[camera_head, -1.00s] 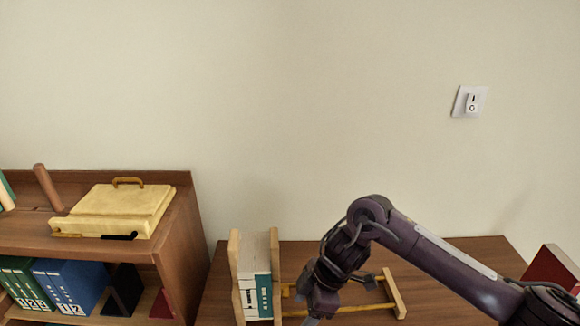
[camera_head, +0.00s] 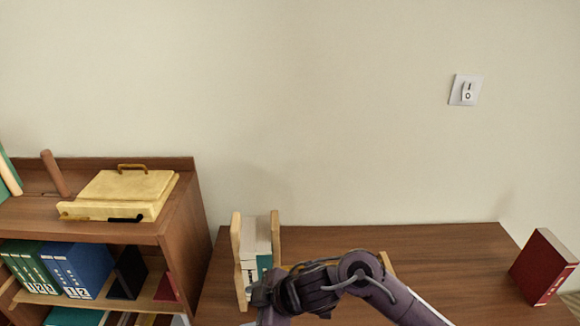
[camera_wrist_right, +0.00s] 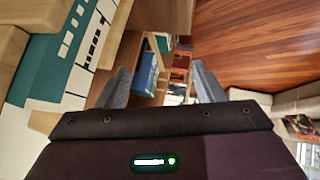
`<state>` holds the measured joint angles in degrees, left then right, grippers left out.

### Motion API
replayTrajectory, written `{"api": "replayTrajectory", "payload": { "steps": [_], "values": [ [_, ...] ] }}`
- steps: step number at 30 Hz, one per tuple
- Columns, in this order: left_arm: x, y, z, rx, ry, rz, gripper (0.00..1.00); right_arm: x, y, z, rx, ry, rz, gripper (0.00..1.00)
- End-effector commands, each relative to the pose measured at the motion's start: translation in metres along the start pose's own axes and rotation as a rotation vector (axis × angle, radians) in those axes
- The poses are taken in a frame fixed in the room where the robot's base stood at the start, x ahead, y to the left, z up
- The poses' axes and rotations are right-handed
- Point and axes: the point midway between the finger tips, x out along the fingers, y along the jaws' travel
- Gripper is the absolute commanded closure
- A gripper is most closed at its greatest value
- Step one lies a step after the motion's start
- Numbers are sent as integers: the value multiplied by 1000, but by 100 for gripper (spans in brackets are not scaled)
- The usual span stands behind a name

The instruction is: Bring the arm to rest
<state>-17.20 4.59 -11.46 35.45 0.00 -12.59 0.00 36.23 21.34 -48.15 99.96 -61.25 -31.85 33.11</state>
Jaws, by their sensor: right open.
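My right arm (camera_head: 340,284) comes in from the bottom edge and bends left, low in front of the desk. Its wrist is near the wooden book holder, and the fingertips cannot be made out in the head view. In the right wrist view my right gripper (camera_wrist_right: 162,88) has its two fingers spread apart with nothing between them. My left gripper is in neither view.
The wooden book holder (camera_head: 237,255) holds white and teal books (camera_head: 257,240); a teal book (camera_wrist_right: 52,62) shows close to the right wrist camera. A red book (camera_head: 543,268) stands at the desk's (camera_head: 420,240) right. A shelf (camera_head: 190,235) with a yellow box (camera_head: 125,190) stands left.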

Motion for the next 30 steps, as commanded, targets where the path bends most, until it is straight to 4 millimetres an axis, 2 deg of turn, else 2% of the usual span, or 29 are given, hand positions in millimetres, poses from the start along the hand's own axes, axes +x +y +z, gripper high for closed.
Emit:
{"api": "replayTrajectory", "payload": {
  "steps": [1,4,7,11,15,18,24,30],
  "values": [
    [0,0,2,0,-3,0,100,0,-5,-9,38,32,46,38],
    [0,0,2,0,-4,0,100,-10,0,-16,143,63,176,38],
    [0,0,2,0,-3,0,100,-30,7,-5,287,48,299,38],
    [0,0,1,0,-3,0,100,-63,5,37,513,-37,424,38],
    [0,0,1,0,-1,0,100,-100,-15,95,750,-174,494,38],
    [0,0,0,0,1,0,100,-120,-34,126,875,-259,511,38],
    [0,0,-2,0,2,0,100,-152,-75,171,1062,-397,510,38],
    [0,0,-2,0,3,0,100,-181,-115,200,1215,-513,488,38]
  ]
}}
